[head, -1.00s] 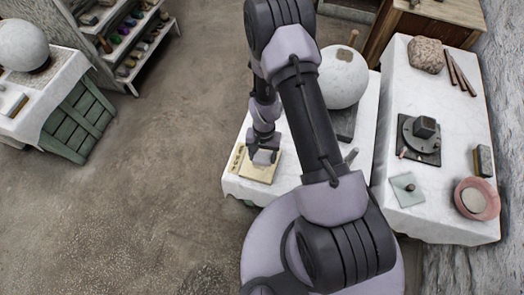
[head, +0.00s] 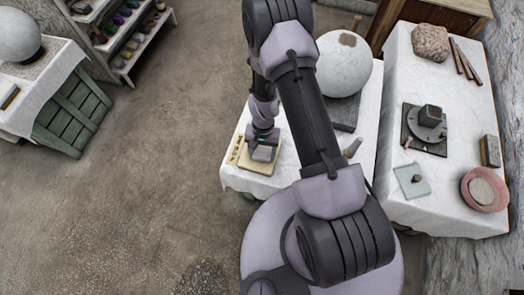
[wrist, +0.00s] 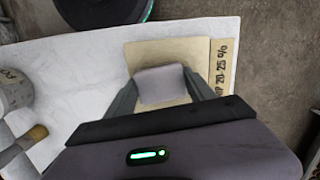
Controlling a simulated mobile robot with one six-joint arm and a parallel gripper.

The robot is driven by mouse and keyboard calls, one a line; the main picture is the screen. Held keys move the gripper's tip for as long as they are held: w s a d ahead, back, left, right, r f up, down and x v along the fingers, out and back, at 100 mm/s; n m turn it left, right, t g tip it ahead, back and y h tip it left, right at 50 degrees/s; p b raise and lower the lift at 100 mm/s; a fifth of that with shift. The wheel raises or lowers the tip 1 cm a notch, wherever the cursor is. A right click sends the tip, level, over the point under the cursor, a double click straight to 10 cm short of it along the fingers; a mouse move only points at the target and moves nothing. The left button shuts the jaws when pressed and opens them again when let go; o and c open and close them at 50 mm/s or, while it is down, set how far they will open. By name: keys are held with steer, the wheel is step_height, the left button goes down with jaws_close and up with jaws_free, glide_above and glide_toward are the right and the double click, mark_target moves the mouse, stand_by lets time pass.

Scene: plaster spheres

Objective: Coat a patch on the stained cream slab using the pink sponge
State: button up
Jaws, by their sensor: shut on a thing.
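The cream slab (head: 240,164) lies near the front left corner of the white-covered middle table. It also shows in the wrist view (wrist: 148,56), with a tan strip of dark writing along its right side. My gripper (wrist: 160,90) is over the slab, its two fingers shut on the sponge (wrist: 163,83), a block that looks grey-mauve here rather than clearly pink. The sponge also shows in the head view (head: 265,154), on or just above the slab; I cannot tell whether it touches. The slab's surface under the sponge is hidden, and no stain is clear.
A large white sphere (head: 343,66) on a dark base stands behind on the same table (head: 290,165). The right table (head: 394,150) holds a pink bowl (head: 467,193), a small turntable (head: 425,132) and a rough stone (head: 430,42). Open floor lies to the left.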

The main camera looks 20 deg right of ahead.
steer(key=shift+f, duration=0.15)
steer(key=shift+w+a, duration=0.25)
steer(key=shift+a, duration=0.25)
steer(key=shift+w+a, duration=0.25)
steer(key=shift+a, duration=0.2)
steer(key=shift+s+d+b, duration=0.2)
steer(key=shift+s+d, duration=0.05)
steer(key=shift+d, duration=0.25)
steer(key=shift+s+d+b, duration=0.15)
steer(key=shift+s+d, duration=0.1)
steer(key=shift+d, duration=0.2)
steer(key=shift+s+d, duration=0.25)
steer(key=shift+d, duration=0.25)
steer(key=shift+s+d, duration=0.25)
steer(key=shift+d, duration=0.2)
steer(key=shift+w+a+b, duration=0.1)
steer(key=shift+w+a, duration=0.2)
steer(key=shift+a, duration=0.35)
steer(key=shift+w+a+b, duration=0.1)
steer(key=shift+w+a, duration=0.25)
steer(key=shift+a, duration=0.25)
steer(key=shift+w+a+b, duration=0.1)
steer(key=shift+w+a, duration=0.2)
steer(key=shift+a, duration=0.35)
steer(key=shift+s+d, duration=0.3)
steer(key=shift+d, duration=0.35)
steer(key=shift+s+d, duration=0.35)
steer(key=shift+d, duration=0.25)
steer(key=shift+s+d, duration=0.3)
steer(key=shift+d, duration=0.35)
